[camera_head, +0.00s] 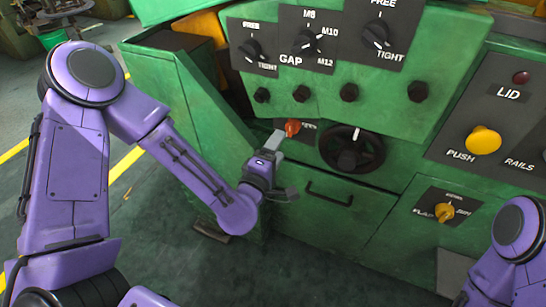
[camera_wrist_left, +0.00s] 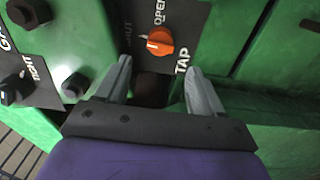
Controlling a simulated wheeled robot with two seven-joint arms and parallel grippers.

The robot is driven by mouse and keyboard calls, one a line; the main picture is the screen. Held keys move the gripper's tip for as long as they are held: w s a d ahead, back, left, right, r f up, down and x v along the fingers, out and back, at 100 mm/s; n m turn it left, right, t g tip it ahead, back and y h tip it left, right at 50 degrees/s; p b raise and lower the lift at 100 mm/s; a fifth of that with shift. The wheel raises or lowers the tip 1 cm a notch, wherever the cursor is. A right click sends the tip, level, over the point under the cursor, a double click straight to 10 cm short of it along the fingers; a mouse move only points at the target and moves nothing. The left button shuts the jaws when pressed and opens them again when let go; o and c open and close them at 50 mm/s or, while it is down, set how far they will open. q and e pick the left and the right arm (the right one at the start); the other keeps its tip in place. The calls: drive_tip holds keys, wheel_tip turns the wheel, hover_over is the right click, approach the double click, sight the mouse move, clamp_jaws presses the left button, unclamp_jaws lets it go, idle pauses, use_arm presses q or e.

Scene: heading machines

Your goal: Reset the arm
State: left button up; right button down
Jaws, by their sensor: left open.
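My left arm (camera_head: 180,165) is purple and reaches from the left toward the green machine. My left gripper (camera_head: 280,165) is open and empty in front of the machine's lower front. In the left wrist view its two grey fingers (camera_wrist_left: 158,88) stand apart, with an orange knob (camera_wrist_left: 160,42) just beyond them. The knob sits on a dark plate marked OPEN and TAP, and the fingers look apart from it. In the head view the orange knob (camera_head: 292,127) is just above the gripper. Part of my right arm (camera_head: 510,250) shows at the lower right; its gripper is out of view.
The green machine (camera_head: 400,110) carries GAP dials (camera_head: 308,40), a black handwheel (camera_head: 351,149), a drawer handle (camera_head: 329,193), a yellow LID button (camera_head: 484,140) and a yellow switch (camera_head: 444,212). Open dark floor (camera_head: 290,265) lies in front.

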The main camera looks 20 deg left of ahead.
use_arm(q)
drive_tip(key=s, duration=0.3)
drive_tip(key=shift+a, duration=0.1)
drive_tip(key=s+a+f+m+g+y+p, duration=0.1)
drive_tip(key=s+a+f+m+g, duration=0.3)
drive_tip(key=f, duration=0.6)
drive_tip(key=s+a+f+m+g, duration=0.1)
drive_tip(key=s+f+m+g, duration=0.4)
drive_tip(key=f, duration=0.5)
drive_tip(key=s+a+f+g+y, duration=0.1)
drive_tip(key=s+a+f+g, duration=0.1)
drive_tip(key=s, duration=0.3)
drive_tip(key=s+a+f+m+g+y+p, duration=0.1)
drive_tip(key=s+a+f+g, duration=0.1)
drive_tip(key=s, duration=0.4)
drive_tip(key=s+a+f+g+y, duration=0.1)
drive_tip(key=s+a+f, duration=0.2)
drive_tip(key=s, duration=0.3)
drive_tip(key=shift+f+m+g, duration=0.3)
drive_tip(key=shift+g, duration=0.1)
